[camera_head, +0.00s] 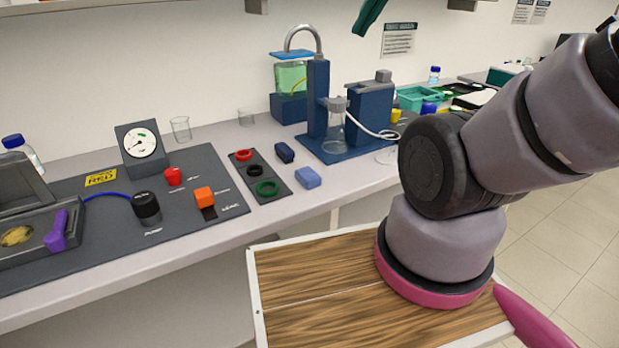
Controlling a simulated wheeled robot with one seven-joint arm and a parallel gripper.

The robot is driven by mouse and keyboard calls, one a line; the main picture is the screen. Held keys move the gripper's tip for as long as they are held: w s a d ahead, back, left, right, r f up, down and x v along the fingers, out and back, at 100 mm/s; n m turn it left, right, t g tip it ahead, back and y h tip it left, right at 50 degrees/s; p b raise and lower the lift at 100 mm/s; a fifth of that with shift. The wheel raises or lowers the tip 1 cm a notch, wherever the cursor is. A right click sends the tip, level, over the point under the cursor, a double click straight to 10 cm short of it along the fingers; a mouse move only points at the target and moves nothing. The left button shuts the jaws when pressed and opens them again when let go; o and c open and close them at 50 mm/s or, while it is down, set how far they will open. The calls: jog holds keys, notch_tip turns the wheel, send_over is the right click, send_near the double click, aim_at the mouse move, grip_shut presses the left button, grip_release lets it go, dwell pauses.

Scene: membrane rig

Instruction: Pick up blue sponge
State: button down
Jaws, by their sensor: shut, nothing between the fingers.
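A light blue block with rounded edges, which looks like the blue sponge (307,178), lies on the grey bench top near its front edge. It sits just right of the dark panel with the coloured rings and nothing covers it. A smaller dark blue block (284,152) lies behind it and a little to the left, apart from it. My gripper is not recognisable in this view; my arm rises at the right and leaves the picture at the upper right.
A blue stand with a glass flask (336,125) is behind the sponge to the right. The ring panel (258,178) and the control board with an orange switch (204,197) lie left. A dark green piece (370,12) I cannot identify hangs at the top edge.

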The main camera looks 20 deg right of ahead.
jog(key=c, duration=1.1)
grip_release()
jog(key=o, duration=0.5)
jog(key=shift+w+a+f+g, duration=0.1)
jog(key=shift+w+f+g, duration=0.1)
jog(key=shift+w+g, duration=0.1)
jog(key=o, duration=0.5)
jog(key=shift+w+a+f+m, duration=0.1)
jog(key=shift+w+f+m, duration=0.25)
jog(key=shift+w, duration=0.25)
jog(key=shift+o, duration=0.5)
jog(key=w+f, duration=0.1)
jog(key=w+f+m+g, duration=0.1)
jog(key=w+f+g+y, duration=0.1)
jog(key=w, duration=0.1)
jog(key=shift+a+f+m, duration=0.2)
jog(key=shift+a+m, duration=0.05)
jog(key=shift+a, duration=0.05)
jog(key=m+g+y, duration=0.1)
jog(key=m+g, duration=0.5)
jog(key=m, duration=0.3)
send_over(308, 173)
jog(key=d, duration=0.2)
notch_tip(308, 173, down, 30)
jog(key=shift+w+d+r, duration=0.1)
jog(key=shift+w+r, duration=0.05)
jog(key=shift+r, duration=0.05)
jog(key=shift+x, duration=2.8)
